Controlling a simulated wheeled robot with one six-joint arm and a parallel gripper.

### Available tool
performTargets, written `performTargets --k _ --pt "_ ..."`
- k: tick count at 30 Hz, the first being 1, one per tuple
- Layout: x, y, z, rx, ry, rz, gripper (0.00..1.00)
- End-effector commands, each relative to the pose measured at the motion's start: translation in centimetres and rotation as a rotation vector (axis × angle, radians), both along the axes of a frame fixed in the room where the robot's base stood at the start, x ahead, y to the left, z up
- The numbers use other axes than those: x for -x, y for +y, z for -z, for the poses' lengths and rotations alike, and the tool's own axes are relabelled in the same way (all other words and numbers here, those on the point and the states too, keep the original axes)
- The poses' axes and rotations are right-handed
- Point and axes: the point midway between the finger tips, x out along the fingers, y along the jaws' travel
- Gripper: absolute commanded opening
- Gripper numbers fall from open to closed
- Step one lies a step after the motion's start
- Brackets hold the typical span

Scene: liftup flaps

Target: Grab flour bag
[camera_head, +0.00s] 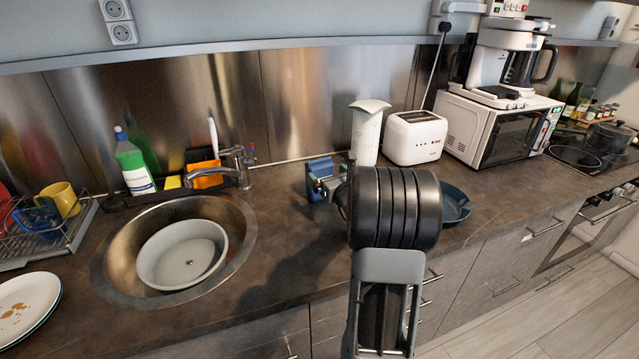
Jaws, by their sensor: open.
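The rest of the gripper is hidden behind my arm.
A white toaster (415,138) stands right of the packet, then a microwave (500,128) with a coffee maker (505,62) on top. A dark blue bowl (455,204) is partly behind my arm. The sink (105,270) and green bottle (133,162) are left. Bare counter (285,235) lies between.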

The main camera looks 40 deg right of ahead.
Motion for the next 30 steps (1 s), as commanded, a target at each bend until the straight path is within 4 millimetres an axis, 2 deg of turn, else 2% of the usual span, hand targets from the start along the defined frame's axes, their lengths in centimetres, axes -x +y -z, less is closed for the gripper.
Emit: performTargets --k 16,27,30 --pt "-6.1 -1.4 -0.3 -0.007 -0.003 0.007 1.00" --pt "-6.8 -1.5 -0.2 -0.006 -0.003 0.007 1.00" --pt "-6.8 -1.5 -0.2 -0.006 -0.003 0.007 0.90"
